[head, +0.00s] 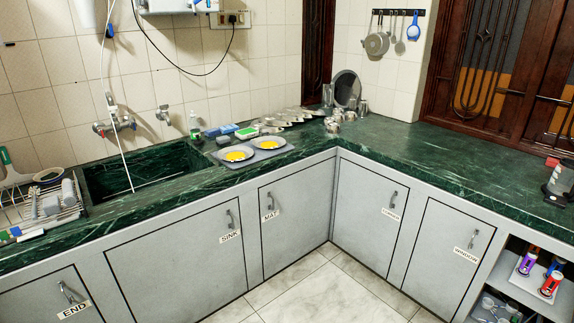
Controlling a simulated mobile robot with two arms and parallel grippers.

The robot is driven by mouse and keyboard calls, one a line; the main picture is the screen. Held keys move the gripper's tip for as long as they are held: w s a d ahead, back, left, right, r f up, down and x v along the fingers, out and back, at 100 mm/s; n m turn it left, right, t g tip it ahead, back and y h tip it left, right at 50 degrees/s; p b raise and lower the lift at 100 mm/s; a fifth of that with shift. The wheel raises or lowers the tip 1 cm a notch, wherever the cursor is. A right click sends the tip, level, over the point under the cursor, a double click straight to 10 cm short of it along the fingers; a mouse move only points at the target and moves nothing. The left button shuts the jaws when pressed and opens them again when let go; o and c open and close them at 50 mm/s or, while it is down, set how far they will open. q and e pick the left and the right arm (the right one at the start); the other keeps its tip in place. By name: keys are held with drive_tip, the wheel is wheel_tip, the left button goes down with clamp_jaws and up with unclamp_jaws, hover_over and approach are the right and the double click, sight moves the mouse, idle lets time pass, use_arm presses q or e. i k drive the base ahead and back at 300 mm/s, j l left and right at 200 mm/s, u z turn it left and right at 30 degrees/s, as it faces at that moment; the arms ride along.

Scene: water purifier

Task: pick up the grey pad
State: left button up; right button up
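A small dark grey block (223,140), which looks like the grey pad, lies on the green counter between the sink and the plates. It is small in the head view, so its texture is hard to tell. Neither of my grippers is in view, so nothing is seen touching the pad.
Several metal dishes (285,117) stand behind. The right counter (430,150) is mostly clear.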

sight(224, 141)
drive_tip(key=i+u, duration=0.1)
drive_tip(key=i, duration=0.4)
drive_tip(key=i+l+u, duration=0.15)
drive_tip(key=i, duration=0.4)
drive_tip(key=i+l+u, duration=0.1)
drive_tip(key=i, duration=0.4)
